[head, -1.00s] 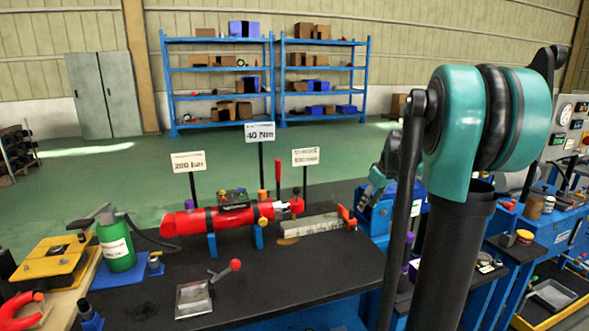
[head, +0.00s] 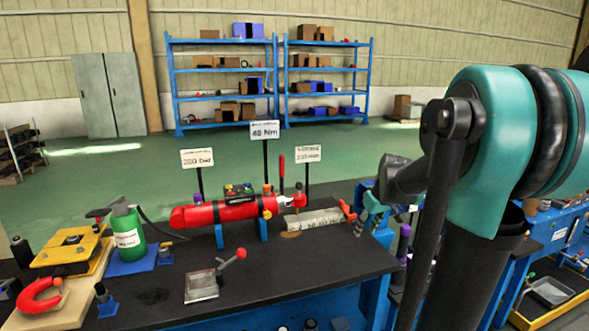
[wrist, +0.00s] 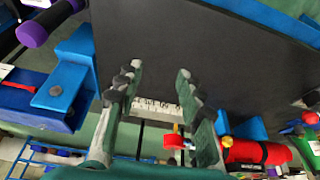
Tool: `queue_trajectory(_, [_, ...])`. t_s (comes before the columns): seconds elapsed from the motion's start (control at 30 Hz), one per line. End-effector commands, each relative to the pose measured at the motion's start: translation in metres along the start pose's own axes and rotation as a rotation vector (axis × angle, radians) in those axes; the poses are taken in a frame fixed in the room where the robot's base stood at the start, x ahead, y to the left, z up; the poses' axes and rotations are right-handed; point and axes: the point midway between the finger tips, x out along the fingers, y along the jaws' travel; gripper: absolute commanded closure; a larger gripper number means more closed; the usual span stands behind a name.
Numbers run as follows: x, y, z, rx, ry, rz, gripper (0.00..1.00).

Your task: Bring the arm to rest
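My gripper (wrist: 156,82) shows in the wrist view with its two fingers spread apart and nothing between the tips. A pale block with printed marks (wrist: 157,107) shows beyond the gap, but I cannot tell how far off. In the head view my gripper (head: 368,212) is small and partly hidden, near the right end of the black bench (head: 290,262). My teal and black arm joint fills the right side. The pale block (head: 318,220) lies on the bench, left of the gripper.
A red cylinder (head: 225,211) lies on blue supports on the bench. Signs on posts stand behind it, including a 40 Nm sign (head: 265,130). A green bottle (head: 127,235) and a yellow case (head: 70,247) are at left. Blue shelves (head: 222,82) stand far back beyond open green floor.

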Motion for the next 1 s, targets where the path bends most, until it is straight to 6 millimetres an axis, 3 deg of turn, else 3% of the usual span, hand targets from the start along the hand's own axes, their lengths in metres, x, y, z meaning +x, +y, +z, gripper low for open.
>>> queue_trajectory(0.17, [0.013, -0.035, 0.053, 0.081, -0.009, 0.033, 0.62])
queue_trajectory(0.4, [0.04, -0.09, 0.162, 0.246, -0.006, 0.1, 0.62])
queue_trajectory(0.5, [0.048, -0.103, 0.194, 0.298, 0.0, 0.119, 0.62])
queue_trajectory(0.7, [0.054, -0.111, 0.22, 0.341, 0.007, 0.135, 0.62])
queue_trajectory(1.0, [0.054, -0.111, 0.22, 0.342, 0.007, 0.136, 0.62])
